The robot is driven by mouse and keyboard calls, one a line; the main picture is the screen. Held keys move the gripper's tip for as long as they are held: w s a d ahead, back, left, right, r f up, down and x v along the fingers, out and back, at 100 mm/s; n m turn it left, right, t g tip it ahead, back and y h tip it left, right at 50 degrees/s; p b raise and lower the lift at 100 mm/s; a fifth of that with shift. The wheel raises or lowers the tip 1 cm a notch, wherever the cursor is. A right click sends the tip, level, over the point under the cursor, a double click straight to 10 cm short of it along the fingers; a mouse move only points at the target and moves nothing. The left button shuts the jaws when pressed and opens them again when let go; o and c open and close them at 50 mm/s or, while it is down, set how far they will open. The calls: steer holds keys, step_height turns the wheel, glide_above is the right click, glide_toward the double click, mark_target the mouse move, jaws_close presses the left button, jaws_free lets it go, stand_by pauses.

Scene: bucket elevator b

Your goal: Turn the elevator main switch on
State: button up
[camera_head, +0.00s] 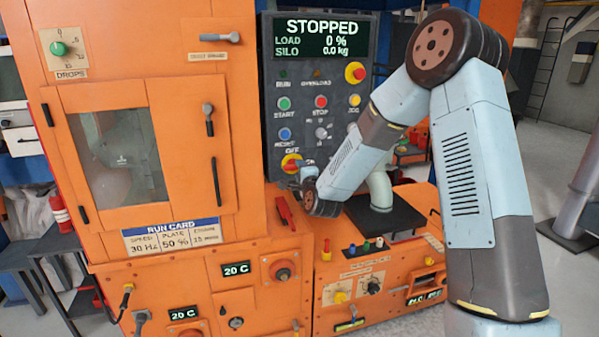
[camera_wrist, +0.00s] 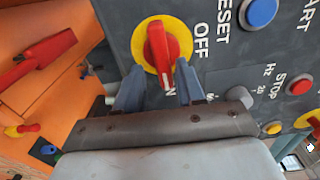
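The main switch (camera_head: 291,163) is a red rotary handle on a round yellow plate, low on the dark control panel, with "OFF" printed above it. In the wrist view the switch (camera_wrist: 156,42) has "OFF" to its right. Its red handle lies across the OFF direction, and its lower end points toward a partly hidden label ending in "N". My gripper (camera_wrist: 158,86) is open, with its two blue-grey fingers apart on either side of that lower end. Whether the fingers touch the handle cannot be told. In the head view my gripper (camera_head: 298,183) is small beside the switch.
The display (camera_head: 322,37) is lit and reads "STOPPED". Blue reset (camera_head: 285,134), green start (camera_head: 284,103) and red stop (camera_head: 321,101) buttons sit above the switch. A red lever (camera_head: 284,212) stands below left, on the orange machine.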

steer(key=shift+a+r, duration=0.1)
steer(key=v, duration=1.4)
steer(key=shift+w, duration=0.1)
